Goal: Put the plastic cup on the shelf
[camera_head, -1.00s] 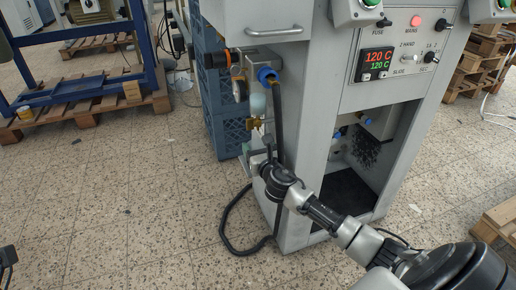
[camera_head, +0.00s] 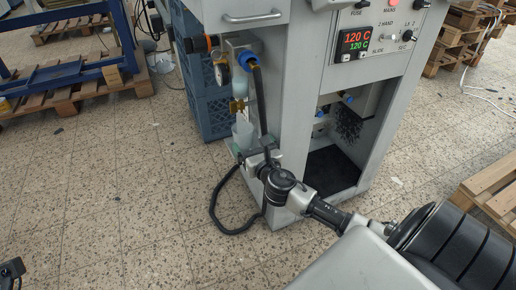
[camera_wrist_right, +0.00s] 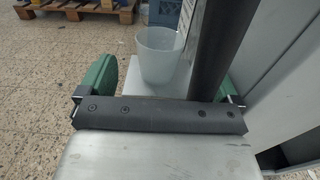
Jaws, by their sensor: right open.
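The plastic cup (camera_head: 243,132) is whitish and translucent. It stands upright on a small ledge at the machine's left side, below a brass fitting. In the right wrist view the cup (camera_wrist_right: 160,57) stands on a white surface, ahead of and between my green fingers. My right gripper (camera_wrist_right: 166,78) is open, with one finger left and one right of the cup, and nothing is gripped. In the head view the right gripper (camera_head: 246,153) is low beside the ledge, near the cup. A dark part of my left gripper (camera_head: 11,268) shows at the lower left corner; its jaws cannot be made out.
The grey machine (camera_head: 296,110) stands right of the cup, with an open dark bay (camera_head: 330,172). A black hose (camera_head: 214,205) loops to the floor; a dark upright bar (camera_wrist_right: 208,50) rises close to the cup. Blue crates (camera_head: 205,100) stand behind.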

